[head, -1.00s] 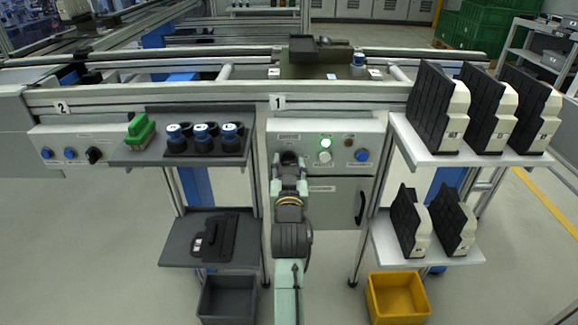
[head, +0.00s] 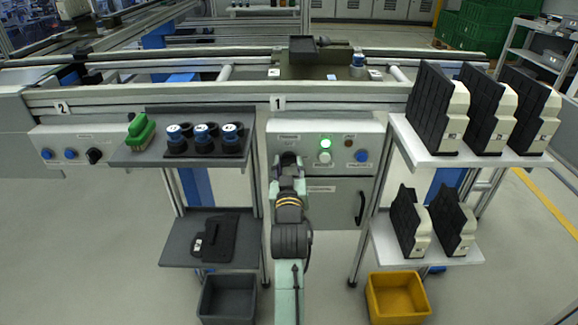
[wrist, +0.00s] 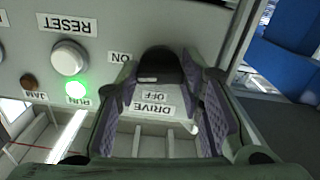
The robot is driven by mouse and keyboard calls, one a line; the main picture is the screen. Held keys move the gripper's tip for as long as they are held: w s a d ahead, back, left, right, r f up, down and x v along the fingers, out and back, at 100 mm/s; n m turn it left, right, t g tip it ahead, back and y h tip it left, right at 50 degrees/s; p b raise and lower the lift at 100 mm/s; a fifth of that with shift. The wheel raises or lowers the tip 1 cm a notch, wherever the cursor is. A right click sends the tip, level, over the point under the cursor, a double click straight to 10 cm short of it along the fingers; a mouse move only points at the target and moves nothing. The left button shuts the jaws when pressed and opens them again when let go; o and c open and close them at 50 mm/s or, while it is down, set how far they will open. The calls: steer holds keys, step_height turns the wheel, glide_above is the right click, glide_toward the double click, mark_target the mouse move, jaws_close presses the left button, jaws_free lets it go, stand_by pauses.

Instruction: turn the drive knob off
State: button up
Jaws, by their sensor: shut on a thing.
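The drive knob (wrist: 160,64) is black and sits between my gripper's two fingers in the wrist view, which shows the panel upside down. A small white mark shows on the knob's edge on the side facing the OFF label (wrist: 154,96). The ON label (wrist: 121,57) is to its left. My gripper (wrist: 165,80) is shut on the knob, with purple pads on either side. In the head view my gripper (head: 289,166) is at the panel below sign 1 and mostly hides the knob. The green RUN lamp (wrist: 76,90) is lit.
The white RESET button (wrist: 68,58) and dark JAM lamp (wrist: 29,82) are beside the knob. A blue button (head: 362,156) is at the panel's right.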

steer(key=n, duration=0.8)
steer(key=shift+p, duration=0.35)
steer(key=n, duration=0.4)
steer(key=shift+n, duration=2.2)
steer(key=o, duration=1.2)
steer(key=shift+c, duration=0.2)
